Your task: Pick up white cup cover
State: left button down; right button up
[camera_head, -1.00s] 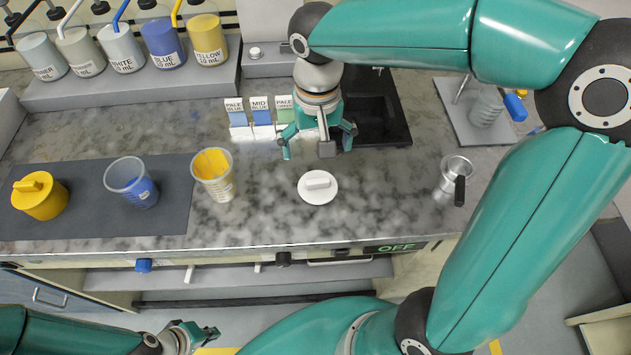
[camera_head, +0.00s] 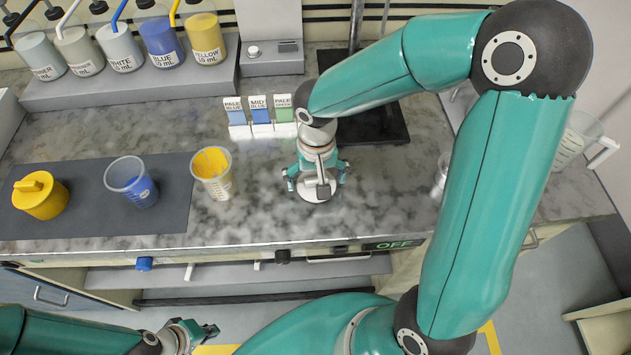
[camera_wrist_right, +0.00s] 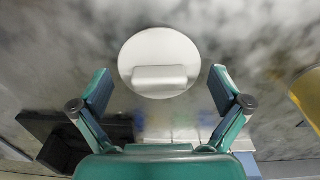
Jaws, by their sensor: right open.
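The white cup cover (camera_head: 313,196) is a round disc with a raised bar handle, lying flat on the marble counter. In the head view my right gripper (camera_head: 317,180) hangs right over it and hides much of it. In the right wrist view the cover (camera_wrist_right: 159,50) shows whole, just beyond and between the two spread fingers of my right gripper (camera_wrist_right: 158,88). The fingers are wide apart with nothing between them, and I see no contact with the cover. My left gripper (camera_head: 200,332) is low at the bottom left, in front of the counter and away from the cover; its fingers look apart.
A cup with yellow paint (camera_head: 212,172) stands left of the cover. A cup with blue paint (camera_head: 133,182) and a yellow lidded cup (camera_head: 40,196) stand on a dark mat (camera_head: 90,222). Small colour cards (camera_head: 260,115) stand behind. The counter between the yellow cup and the cover is clear.

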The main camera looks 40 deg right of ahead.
jog(key=shift+c, duration=0.2)
jog(key=c, duration=0.8)
jog(key=shift+s, duration=0.1)
jog(key=c, duration=0.3)
jog(key=shift+c, duration=0.3)
jog(key=shift+s+f, duration=0.1)
jog(key=shift+s, duration=0.05)
